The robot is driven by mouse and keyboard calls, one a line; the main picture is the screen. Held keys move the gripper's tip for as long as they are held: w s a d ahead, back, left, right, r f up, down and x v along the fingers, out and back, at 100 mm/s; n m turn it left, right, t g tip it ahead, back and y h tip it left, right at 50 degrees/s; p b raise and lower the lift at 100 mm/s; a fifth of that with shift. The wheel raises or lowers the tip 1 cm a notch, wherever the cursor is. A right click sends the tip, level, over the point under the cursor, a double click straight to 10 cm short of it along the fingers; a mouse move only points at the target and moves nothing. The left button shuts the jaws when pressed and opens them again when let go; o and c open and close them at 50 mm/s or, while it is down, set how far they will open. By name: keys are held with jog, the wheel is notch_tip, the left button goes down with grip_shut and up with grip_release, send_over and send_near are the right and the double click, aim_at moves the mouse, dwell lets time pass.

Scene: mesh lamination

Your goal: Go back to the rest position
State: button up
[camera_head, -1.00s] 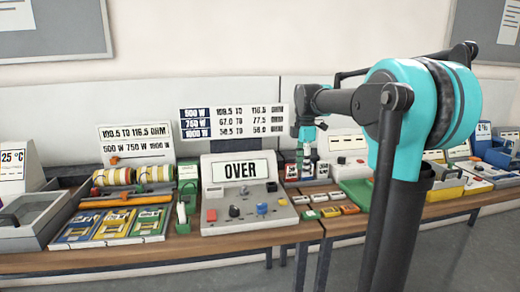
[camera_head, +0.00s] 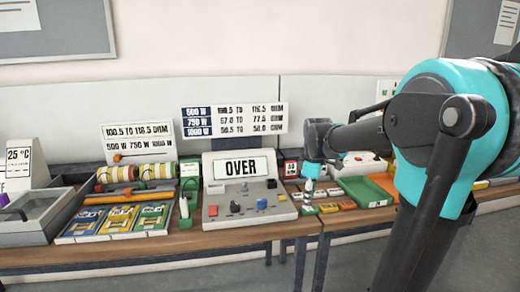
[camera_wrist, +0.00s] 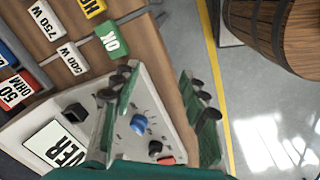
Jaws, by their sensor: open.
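My gripper (camera_head: 310,186) is over the right part of the bench in the head view, beside the grey console (camera_head: 277,212) with the "OVER" display. It hangs above the small labelled blocks and looks small there. In the wrist view my gripper (camera_wrist: 165,100) has its green fingers spread apart, with nothing between them. The console (camera_wrist: 150,105) with its blue knob shows below and between the fingers. Part of the bench is hidden behind my arm in the head view.
Labelled blocks, including a green "OK" block (camera_wrist: 111,38), lie near the console. A green tray (camera_head: 365,191) stands to the right, and packets (camera_head: 110,222) and mesh rolls (camera_head: 150,172) to the left. A wooden barrel (camera_wrist: 270,35) stands on the floor past a yellow line.

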jog(key=s+d+f+m+t, duration=0.2)
jog(key=s+f+m, duration=1.1)
jog(key=s+f, duration=0.3)
jog(key=shift+s+d+f+t, duration=0.2)
jog(key=shift+s+f+t, duration=0.15)
jog(key=shift+s, duration=0.85)
